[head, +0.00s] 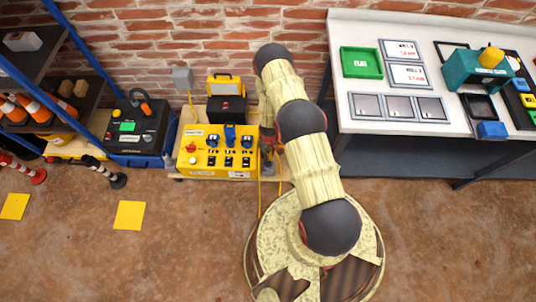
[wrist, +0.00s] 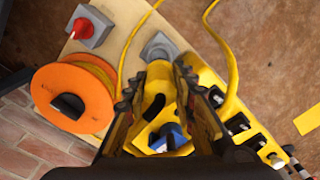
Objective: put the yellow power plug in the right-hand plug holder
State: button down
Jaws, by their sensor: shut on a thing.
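My gripper (wrist: 150,95) is shut on the yellow power plug (wrist: 155,82) in the wrist view. The dark fingers stand on both sides of the plug and hide part of it. A grey piece (wrist: 159,46) shows at the plug's far end; I cannot tell whether it is a plug holder or part of the plug, or whether they touch. A blue part (wrist: 173,135) lies just below the plug in the picture. In the head view, my gripper is mostly hidden by my arm, just right of the yellow socket box (head: 215,163). I cannot clearly identify the right-hand holder.
An orange cable reel (wrist: 72,97) and a red knob on a grey box (wrist: 90,27) lie left in the wrist view. Yellow cable (wrist: 228,70) loops near my gripper. A black battery unit (head: 137,130) stands left, a workbench (head: 345,95) right. Floor in front is open.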

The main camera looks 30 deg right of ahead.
jog(key=shift+f+b, duration=2)
jog(key=shift+f, duration=0.9)
jog(key=shift+f+b, duration=0.65)
jog(key=shift+b, duration=0.05)
jog(key=c, duration=1.4)
grip_release()
jog(key=shift+o, duration=1.2)
jog(key=shift+o, duration=1.2)
jog(key=shift+r+p, duration=2.6)
jog(key=shift+r, duration=0.95)
